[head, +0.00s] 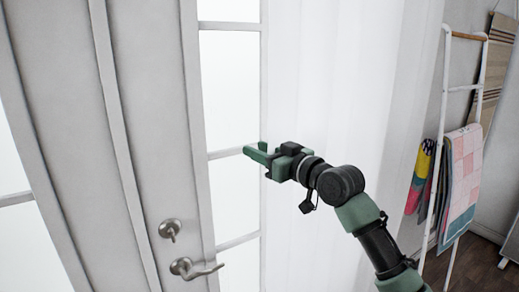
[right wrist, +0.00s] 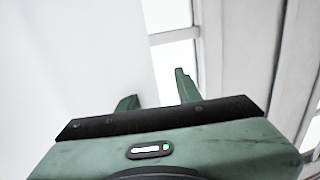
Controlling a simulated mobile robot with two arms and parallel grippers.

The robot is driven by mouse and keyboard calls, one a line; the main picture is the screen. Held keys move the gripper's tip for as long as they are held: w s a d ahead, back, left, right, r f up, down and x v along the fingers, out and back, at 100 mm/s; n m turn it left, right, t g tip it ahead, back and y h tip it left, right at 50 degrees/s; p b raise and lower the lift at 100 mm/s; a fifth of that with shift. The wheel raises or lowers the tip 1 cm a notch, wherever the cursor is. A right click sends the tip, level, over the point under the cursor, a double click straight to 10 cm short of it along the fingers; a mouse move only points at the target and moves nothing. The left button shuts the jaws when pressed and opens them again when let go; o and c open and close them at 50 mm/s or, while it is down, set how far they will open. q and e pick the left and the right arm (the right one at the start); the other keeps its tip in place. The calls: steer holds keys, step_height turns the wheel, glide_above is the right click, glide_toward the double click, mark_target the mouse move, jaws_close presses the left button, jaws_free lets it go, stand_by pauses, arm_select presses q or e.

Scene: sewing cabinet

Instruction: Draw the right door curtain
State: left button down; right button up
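The right door curtain (head: 330,80) is a white sheer cloth hanging in soft vertical folds at the right of the glazed door. Its left edge runs along the door's glass panes, which show bare to the left of it. My right gripper (head: 257,149) is at that edge, at mid-height in the head view. In the right wrist view the gripper (right wrist: 157,88) has its two fingers apart, with the curtain (right wrist: 85,55) edge between them. The left finger shows shorter, and its tip may be behind the cloth. I cannot tell whether it touches. My left gripper is not in view.
The door (head: 160,110) has a lever handle (head: 194,268) and a round lock (head: 170,229) at lower left. A white ladder rack (head: 437,130) with hanging cloths (head: 463,170) stands at the right. Wooden floor shows at lower right.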

jaws_close()
stand_by(1.4)
